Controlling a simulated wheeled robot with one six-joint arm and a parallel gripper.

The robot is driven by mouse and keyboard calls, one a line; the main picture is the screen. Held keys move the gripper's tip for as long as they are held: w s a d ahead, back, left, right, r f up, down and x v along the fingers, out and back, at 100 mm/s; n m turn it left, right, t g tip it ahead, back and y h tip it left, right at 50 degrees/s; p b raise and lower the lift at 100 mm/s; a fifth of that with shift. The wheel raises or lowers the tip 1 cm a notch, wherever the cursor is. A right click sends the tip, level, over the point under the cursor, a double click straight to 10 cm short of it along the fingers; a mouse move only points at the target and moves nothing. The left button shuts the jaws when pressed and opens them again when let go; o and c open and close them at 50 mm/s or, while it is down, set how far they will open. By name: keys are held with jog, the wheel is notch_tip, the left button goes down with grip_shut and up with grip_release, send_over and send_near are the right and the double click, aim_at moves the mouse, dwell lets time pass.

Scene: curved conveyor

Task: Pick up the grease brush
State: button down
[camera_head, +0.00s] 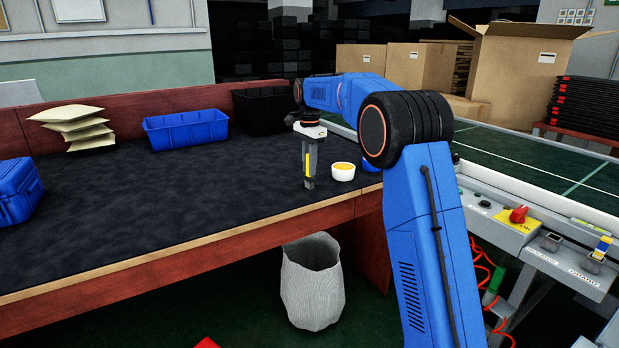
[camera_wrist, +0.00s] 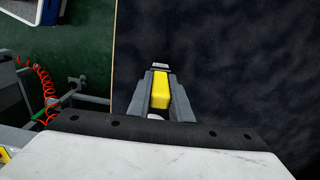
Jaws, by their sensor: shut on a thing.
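My gripper (camera_head: 309,183) points down over the dark bench mat near its right end. It is shut on a yellow piece (camera_head: 307,165), which I take to be the grease brush's handle. In the wrist view the yellow handle (camera_wrist: 160,92) lies between the two grey fingers of my gripper (camera_wrist: 160,72). The fingers hide much of the brush, and its bristles cannot be made out. Whether it touches the mat or hangs just above it, I cannot tell.
A white cup with yellow contents (camera_head: 343,172) stands just right of my gripper. A blue bin (camera_head: 186,130), a black bin (camera_head: 262,112) and stacked packets (camera_head: 74,125) stand farther back. A blue case (camera_head: 17,190) is at left. The mat's middle is clear.

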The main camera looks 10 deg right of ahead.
jog(key=shift+r, duration=0.1)
notch_tip(320, 180, up, 10)
jog(key=shift+f, duration=0.1)
dwell(0.4)
jog(key=shift+d, duration=0.15)
dwell(1.6)
